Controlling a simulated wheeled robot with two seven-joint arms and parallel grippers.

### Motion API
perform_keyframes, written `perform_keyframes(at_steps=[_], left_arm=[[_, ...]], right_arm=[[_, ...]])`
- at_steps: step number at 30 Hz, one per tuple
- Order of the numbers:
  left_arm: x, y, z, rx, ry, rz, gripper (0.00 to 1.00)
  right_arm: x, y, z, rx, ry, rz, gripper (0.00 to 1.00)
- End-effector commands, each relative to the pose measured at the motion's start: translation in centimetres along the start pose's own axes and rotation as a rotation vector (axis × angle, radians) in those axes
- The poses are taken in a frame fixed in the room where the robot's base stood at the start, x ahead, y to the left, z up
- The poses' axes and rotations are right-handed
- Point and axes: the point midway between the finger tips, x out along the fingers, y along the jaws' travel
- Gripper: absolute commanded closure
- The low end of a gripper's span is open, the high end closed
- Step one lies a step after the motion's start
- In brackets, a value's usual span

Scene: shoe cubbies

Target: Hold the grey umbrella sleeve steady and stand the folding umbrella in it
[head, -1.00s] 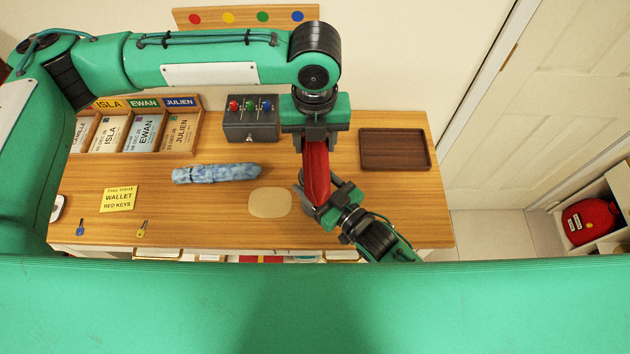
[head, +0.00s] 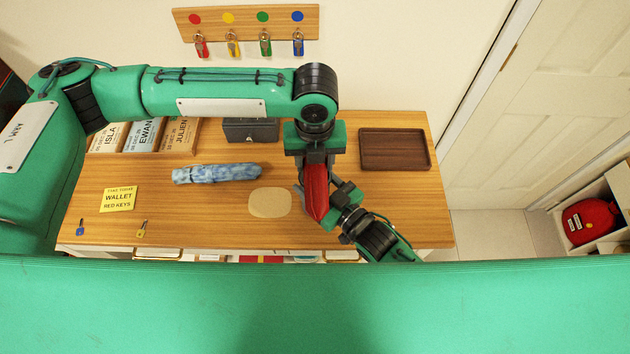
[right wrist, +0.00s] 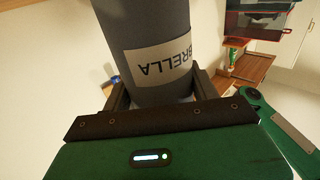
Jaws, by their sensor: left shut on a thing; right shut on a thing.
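My left gripper (head: 316,164) is shut on the red folding umbrella (head: 317,192), which hangs below it toward the front of the desk. The grey umbrella sleeve (right wrist: 158,22) fills the top middle of the right wrist view, with a pale label reading "UMBRELLA" upside down. My right gripper (right wrist: 162,92) is shut on the sleeve, one finger at each side. In the head view the right gripper (head: 330,202) reaches in from the lower right, beside the umbrella's lower end. The umbrella mostly hides the sleeve there; I cannot tell whether its tip is inside.
A blue mottled roll (head: 215,173) and a beige round mat (head: 270,202) lie left of the sleeve. A dark wooden tray (head: 395,149) is at the right. A yellow note (head: 118,199), loose keys (head: 142,228) and a grey box (head: 250,131) are also on the desk (head: 400,210).

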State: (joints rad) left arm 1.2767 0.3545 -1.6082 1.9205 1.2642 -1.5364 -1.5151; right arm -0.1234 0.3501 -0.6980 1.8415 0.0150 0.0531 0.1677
Motion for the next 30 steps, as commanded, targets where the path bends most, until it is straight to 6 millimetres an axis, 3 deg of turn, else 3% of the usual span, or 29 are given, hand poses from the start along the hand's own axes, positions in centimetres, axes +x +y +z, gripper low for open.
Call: perform_keyframes(at_steps=[10,11,15,25,30], left_arm=[[0.3,0.0,0.0,0.000,-0.001,-0.001,0.86],[0.3,0.0,0.0,0.000,-0.001,-0.001,0.53],[0.3,0.0,0.0,0.000,-0.001,-0.001,0.29],[0.0,0.0,0.0,0.000,-0.001,0.000,0.29],[-2.4,-0.1,0.1,0.001,-0.004,-0.002,0.29]], right_arm=[[0.0,0.0,0.0,0.000,-0.001,0.000,0.62],[0.0,0.0,0.0,0.000,-0.001,0.000,0.62],[0.0,0.0,0.0,0.000,-0.001,0.000,0.62],[0.0,0.0,0.0,0.000,-0.001,0.000,0.62],[0.0,0.0,0.0,0.000,-0.001,0.000,0.62]])
